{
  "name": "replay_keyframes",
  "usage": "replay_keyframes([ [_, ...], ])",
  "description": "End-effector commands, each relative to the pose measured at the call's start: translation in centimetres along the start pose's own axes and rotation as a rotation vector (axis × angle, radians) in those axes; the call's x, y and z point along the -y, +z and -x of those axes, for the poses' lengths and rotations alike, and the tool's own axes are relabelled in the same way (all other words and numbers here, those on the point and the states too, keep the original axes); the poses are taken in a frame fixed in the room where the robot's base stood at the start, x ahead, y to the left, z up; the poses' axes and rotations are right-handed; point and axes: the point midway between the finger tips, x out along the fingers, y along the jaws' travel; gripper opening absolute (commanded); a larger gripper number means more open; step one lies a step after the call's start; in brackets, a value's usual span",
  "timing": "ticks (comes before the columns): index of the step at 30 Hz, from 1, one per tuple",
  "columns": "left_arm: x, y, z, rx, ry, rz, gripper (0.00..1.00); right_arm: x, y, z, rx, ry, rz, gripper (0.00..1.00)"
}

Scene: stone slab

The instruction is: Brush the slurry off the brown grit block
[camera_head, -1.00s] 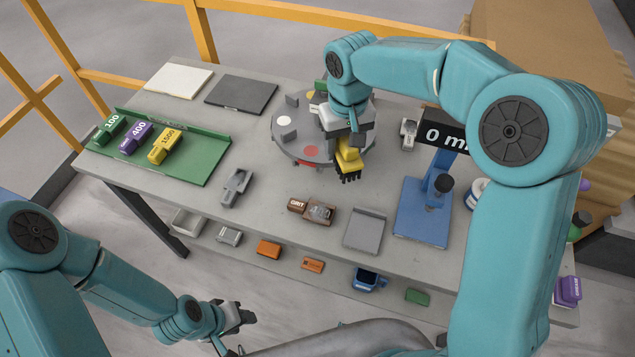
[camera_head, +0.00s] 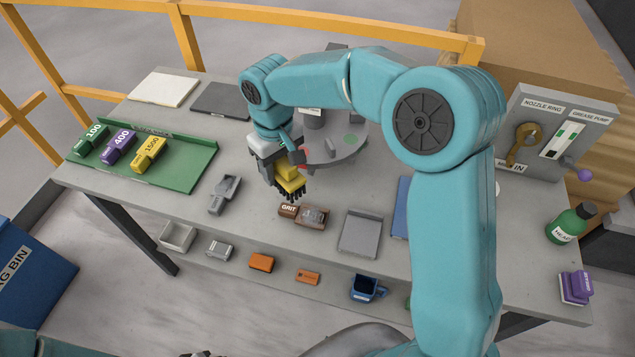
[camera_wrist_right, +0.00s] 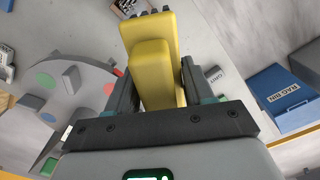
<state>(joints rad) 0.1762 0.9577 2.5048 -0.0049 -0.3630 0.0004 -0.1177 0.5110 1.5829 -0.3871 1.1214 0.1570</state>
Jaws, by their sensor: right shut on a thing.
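The brown grit block (camera_head: 289,211) lies flat on the stone-topped bench, with "GRIT" on its brown end and a greyish face marked 400 on its right part. My right gripper (camera_head: 281,172) is shut on a yellow brush (camera_head: 292,183) with black bristles pointing down. The brush is just behind the block; I cannot tell whether the bristles touch it. In the right wrist view the yellow brush (camera_wrist_right: 150,60) sits between the two fingers (camera_wrist_right: 158,85) and hides what is below. My left gripper barely shows at the bottom edge, its jaws cut off.
A round turntable (camera_head: 335,150) stands behind, partly under my right arm. A grey tray (camera_head: 360,233) lies right of the block, a grey holder (camera_head: 224,195) left. A green rack (camera_head: 185,178) holds labelled blocks. A blue bin (camera_head: 35,275) stands on the floor at left.

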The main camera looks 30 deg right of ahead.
Motion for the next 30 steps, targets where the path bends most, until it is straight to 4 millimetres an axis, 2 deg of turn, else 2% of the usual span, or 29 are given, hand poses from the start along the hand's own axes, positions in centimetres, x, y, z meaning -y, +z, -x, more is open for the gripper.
replay_keyframes([
  [1,0.7,0.0,-1.8,0.000,0.000,0.000,0.43,-0.5,0.4,-1.8,0.000,0.000,0.082,0.15],
  [7,1.5,-0.1,-4.1,0.000,0.000,0.000,0.43,-2.5,2.5,-3.7,0.000,0.000,0.640,0.15],
  [18,1.6,-0.1,-4.4,0.000,0.000,0.000,0.43,-5.3,6.3,-3.1,0.000,0.000,1.706,0.15],
  [24,1.6,-0.1,-4.4,0.000,0.000,0.000,0.43,-6.0,7.5,-2.8,0.001,0.001,2.042,0.15],
  [30,1.7,-0.1,-4.8,0.000,0.000,0.000,0.43,-6.1,7.8,-3.2,0.001,0.000,2.136,0.15],
])
